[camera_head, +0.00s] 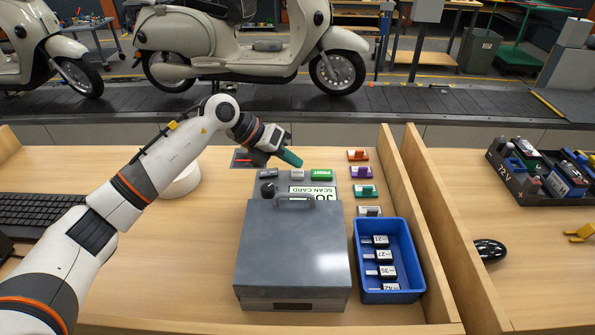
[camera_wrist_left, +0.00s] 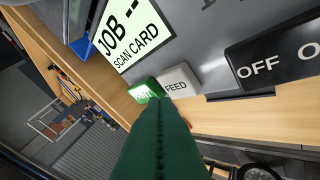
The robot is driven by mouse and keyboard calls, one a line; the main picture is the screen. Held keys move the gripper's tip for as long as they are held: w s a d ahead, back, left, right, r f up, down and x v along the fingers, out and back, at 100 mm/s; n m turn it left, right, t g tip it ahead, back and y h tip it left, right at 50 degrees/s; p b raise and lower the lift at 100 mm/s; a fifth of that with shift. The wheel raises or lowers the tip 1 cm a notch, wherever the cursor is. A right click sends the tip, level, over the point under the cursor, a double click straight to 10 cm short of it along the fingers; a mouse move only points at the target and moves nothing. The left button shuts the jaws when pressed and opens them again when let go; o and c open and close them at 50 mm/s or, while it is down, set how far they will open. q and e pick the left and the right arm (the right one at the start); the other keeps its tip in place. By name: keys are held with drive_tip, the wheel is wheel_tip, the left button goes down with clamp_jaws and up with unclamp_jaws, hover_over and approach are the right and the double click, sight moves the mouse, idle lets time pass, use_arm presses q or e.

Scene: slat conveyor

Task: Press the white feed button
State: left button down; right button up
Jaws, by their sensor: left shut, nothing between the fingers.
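The white feed button (camera_head: 297,174) sits in a row at the back of the grey control panel, between a dark switch (camera_head: 267,172) and a green button (camera_head: 321,175). In the left wrist view the feed button (camera_wrist_left: 180,82) shows its FEED label, beside the green button (camera_wrist_left: 146,90), partly hidden by my fingers. My left gripper (camera_head: 297,162), with green fingers, is shut and empty, just behind and over the feed button. In the wrist view its tip lies by the edge where the two buttons meet; I cannot tell whether it touches. My right gripper is in neither view.
A grey box (camera_head: 293,250) with a handle stands in front of the panel's JOB SCAN CARD display (camera_head: 312,191). A blue bin (camera_head: 357,262) with labelled pieces is to its right, beside a wooden divider. Several coloured pieces lie behind the bin. A keyboard (camera_head: 40,215) is at left.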

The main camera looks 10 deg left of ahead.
sight(292, 173)
use_arm(q)
drive_tip(key=shift+r+p, duration=1.55)
drive_tip(key=shift+r, duration=1.05)
drive_tip(key=shift+f, duration=0.1)
